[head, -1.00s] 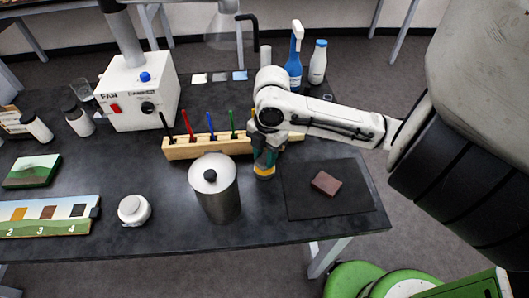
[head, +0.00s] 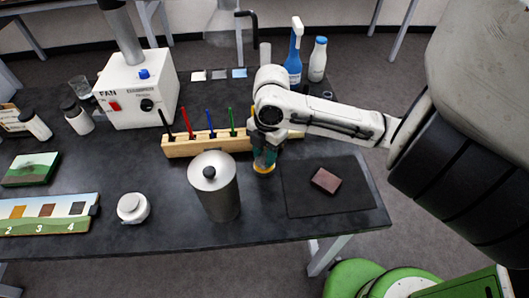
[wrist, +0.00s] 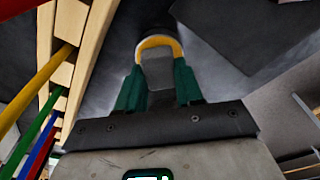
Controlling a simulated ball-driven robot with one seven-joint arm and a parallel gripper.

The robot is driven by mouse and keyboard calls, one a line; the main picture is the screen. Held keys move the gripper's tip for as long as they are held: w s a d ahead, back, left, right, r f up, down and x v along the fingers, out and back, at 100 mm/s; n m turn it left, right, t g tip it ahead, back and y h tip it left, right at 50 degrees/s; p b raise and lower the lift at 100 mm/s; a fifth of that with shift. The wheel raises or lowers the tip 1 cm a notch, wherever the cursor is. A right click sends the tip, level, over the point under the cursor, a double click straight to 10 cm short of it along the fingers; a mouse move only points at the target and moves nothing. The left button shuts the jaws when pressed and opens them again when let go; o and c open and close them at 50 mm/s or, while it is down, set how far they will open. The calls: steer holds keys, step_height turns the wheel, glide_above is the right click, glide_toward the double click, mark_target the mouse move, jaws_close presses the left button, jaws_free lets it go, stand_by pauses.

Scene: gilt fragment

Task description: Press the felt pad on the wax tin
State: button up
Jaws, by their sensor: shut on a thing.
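My gripper (head: 264,155) points down at the table between the pen rack and the dark mat. In the wrist view its green fingers (wrist: 158,85) are shut on a small grey piece, which seems to be the felt pad (wrist: 158,70). A round yellow-topped thing, which seems to be the wax tin (head: 264,169), stands right below the fingertips. In the wrist view its yellow surface (wrist: 162,41) shows as an arch around the pad's far end. The pad overlaps the yellow, but I cannot tell whether they touch. The fingers hide part of the tin in the head view.
A wooden rack (head: 205,146) with coloured sticks stands close behind the gripper. A steel canister (head: 214,188) with a black knob is near at the left. A brown block (head: 326,180) lies on the dark mat (head: 350,204) at the right. A white jar (head: 133,208) stands farther left.

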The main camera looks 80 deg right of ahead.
mark_target(264, 156)
steer(key=shift+f+b, duration=0.45)
steer(key=shift+f, duration=0.05)
stand_by(1.4)
steer(key=shift+r, duration=0.1)
steer(key=shift+r+p, duration=2.7)
steer(key=shift+r, duration=0.8)
